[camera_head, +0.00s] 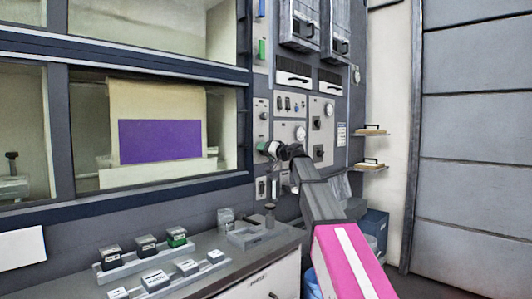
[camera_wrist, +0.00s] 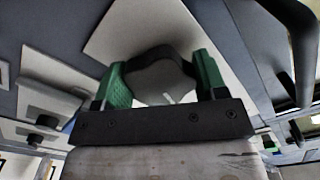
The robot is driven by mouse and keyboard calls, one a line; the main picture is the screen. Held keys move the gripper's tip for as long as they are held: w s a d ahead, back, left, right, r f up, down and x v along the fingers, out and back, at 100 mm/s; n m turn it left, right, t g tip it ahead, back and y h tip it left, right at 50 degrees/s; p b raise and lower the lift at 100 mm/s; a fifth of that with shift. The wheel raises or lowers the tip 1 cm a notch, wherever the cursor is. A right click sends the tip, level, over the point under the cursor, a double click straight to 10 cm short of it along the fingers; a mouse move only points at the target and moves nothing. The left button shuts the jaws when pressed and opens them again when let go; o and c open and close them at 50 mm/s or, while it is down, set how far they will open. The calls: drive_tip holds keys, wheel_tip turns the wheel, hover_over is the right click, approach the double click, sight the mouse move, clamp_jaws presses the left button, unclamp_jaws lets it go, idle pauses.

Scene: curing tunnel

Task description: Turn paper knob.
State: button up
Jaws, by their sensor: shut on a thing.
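The paper knob (camera_wrist: 158,54) shows in the wrist view as a dark, wavy-edged shape in front of a pale panel plate. My gripper (camera_wrist: 162,76) has its two green-padded fingers closed on the knob, one on each side. In the head view my gripper (camera_head: 270,150) is up against the control panel, just right of the window. There the knob is hidden behind the gripper and cannot be made out.
Other dials and a round gauge sit on the panel (camera_head: 322,110) close to the right. Two small shelves (camera_head: 371,133) stick out farther right. Below left is a counter (camera_head: 270,262) with small labelled blocks in trays. A window with a purple sheet (camera_head: 160,140) is at left.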

drive_tip(key=m, duration=0.5)
drive_tip(key=shift+m, duration=0.4)
drive_tip(key=m, duration=0.4)
drive_tip(key=shift+r+m, duration=0.1)
drive_tip(key=shift+m, duration=0.3)
drive_tip(key=o, duration=0.9)
drive_tip(key=shift+o, duration=0.2)
drive_tip(key=v, duration=1.1)
